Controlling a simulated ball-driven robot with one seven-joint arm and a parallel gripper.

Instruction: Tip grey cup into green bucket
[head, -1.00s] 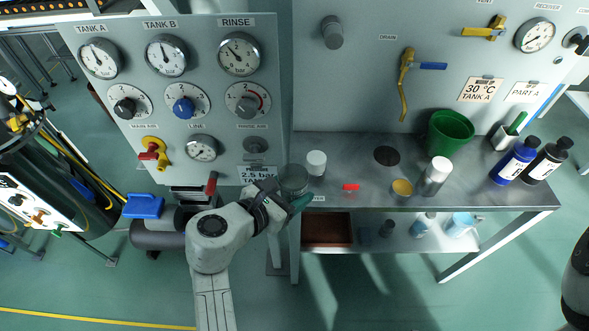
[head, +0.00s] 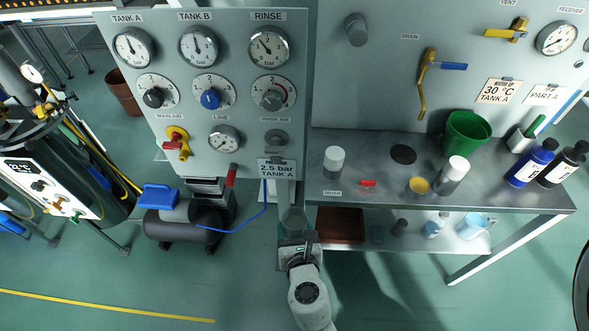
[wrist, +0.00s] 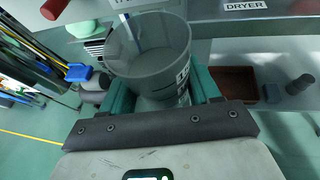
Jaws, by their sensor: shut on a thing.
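The grey cup (wrist: 152,62) is held in my gripper (wrist: 165,95), between its two teal fingers in the wrist view. Its open mouth faces up and liquid seems to show inside, though its level is hard to judge. In the head view the cup (head: 293,222) and my gripper (head: 296,238) are in front of the bench's left end, off the bench top. The green bucket (head: 467,131) stands on the bench at the back right, well away from my gripper. Its inside is mostly hidden.
On the steel bench (head: 385,185) stand a white-capped jar (head: 334,162), a red piece (head: 368,183), a yellow-filled dish (head: 418,186), a white-lidded canister (head: 454,174) and dark bottles (head: 530,161). A brown tray (head: 340,225) is on the lower shelf.

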